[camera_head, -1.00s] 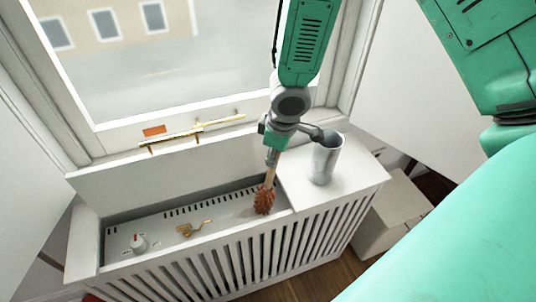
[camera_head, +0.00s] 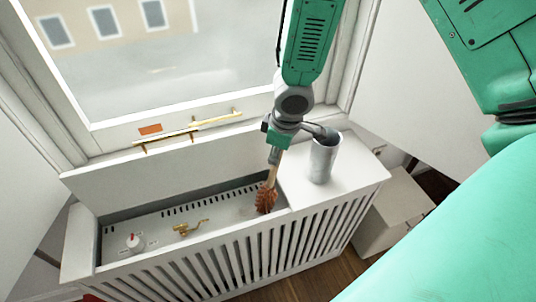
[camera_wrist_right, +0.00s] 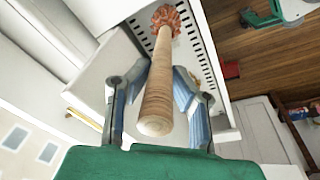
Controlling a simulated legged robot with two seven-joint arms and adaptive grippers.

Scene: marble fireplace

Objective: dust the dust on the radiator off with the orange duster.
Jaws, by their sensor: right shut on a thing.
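The orange duster has a bristly head (camera_head: 266,199) and a pale wooden handle (camera_wrist_right: 158,95). My right gripper (camera_head: 274,157) is shut on the handle; in the right wrist view its fingers flank the handle. The duster points down, its head in the recess near the right end of the radiator (camera_head: 215,268), a white slatted casing with its lid (camera_head: 170,178) raised. I cannot tell whether the head touches the recessed surface (camera_head: 222,212). No dust is clearly distinguishable. My left gripper is not in view.
A metal cylinder (camera_head: 323,160) stands on the closed right part of the casing, close to my right wrist. A white knob (camera_head: 134,243) and a brass valve (camera_head: 189,228) stand in the recess. The window (camera_head: 160,65) is behind; a pale box (camera_head: 395,208) is at right.

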